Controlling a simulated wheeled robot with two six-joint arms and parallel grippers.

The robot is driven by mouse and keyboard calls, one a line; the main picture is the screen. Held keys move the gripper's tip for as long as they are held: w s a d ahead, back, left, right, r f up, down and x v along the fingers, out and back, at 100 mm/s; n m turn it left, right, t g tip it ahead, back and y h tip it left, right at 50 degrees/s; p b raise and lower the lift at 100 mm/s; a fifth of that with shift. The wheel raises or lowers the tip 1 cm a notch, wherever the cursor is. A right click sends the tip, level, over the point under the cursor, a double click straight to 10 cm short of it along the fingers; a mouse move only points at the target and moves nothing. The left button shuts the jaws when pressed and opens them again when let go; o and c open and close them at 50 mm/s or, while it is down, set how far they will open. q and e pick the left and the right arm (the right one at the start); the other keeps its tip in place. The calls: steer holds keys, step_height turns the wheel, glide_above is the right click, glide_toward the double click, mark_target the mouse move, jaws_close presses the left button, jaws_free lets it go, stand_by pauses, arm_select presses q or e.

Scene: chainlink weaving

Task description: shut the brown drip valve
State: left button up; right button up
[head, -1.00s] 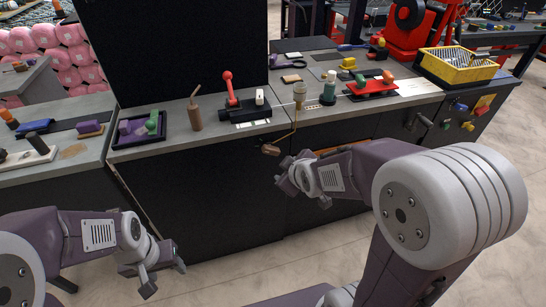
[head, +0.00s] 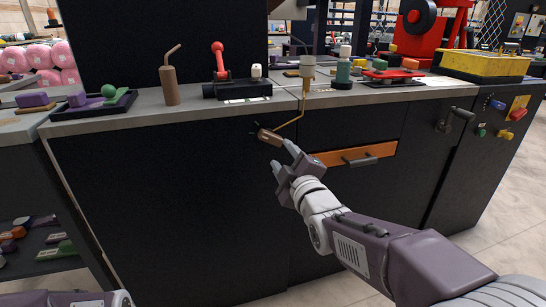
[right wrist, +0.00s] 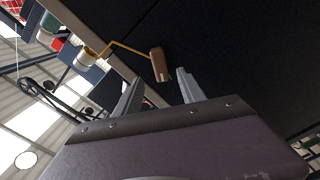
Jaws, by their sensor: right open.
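The brown drip valve (head: 270,137) is a small brown block at the lower end of a bent brass tube (head: 291,122), in front of the black cabinet. The tube comes down from a cup-shaped oiler (head: 307,68) at the counter's front edge. My right gripper (head: 283,158) is open and empty just below and right of the valve. In the right wrist view, the valve (right wrist: 159,65) shows between and just beyond the two open fingertips (right wrist: 160,78); I cannot tell whether they touch it. Only a bit of my left arm shows at the lower left; its gripper is out of view.
An orange drawer (head: 355,154) with a dark handle is right of my right gripper. The floor in front is clear.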

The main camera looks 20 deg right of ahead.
mark_target(273, 141)
steer(key=w+b, duration=0.2)
steer(key=w, duration=0.6)
steer(key=shift+w+a, duration=0.1)
steer(key=shift+a, duration=0.05)
steer(key=shift+w, duration=0.45)
jaws_close()
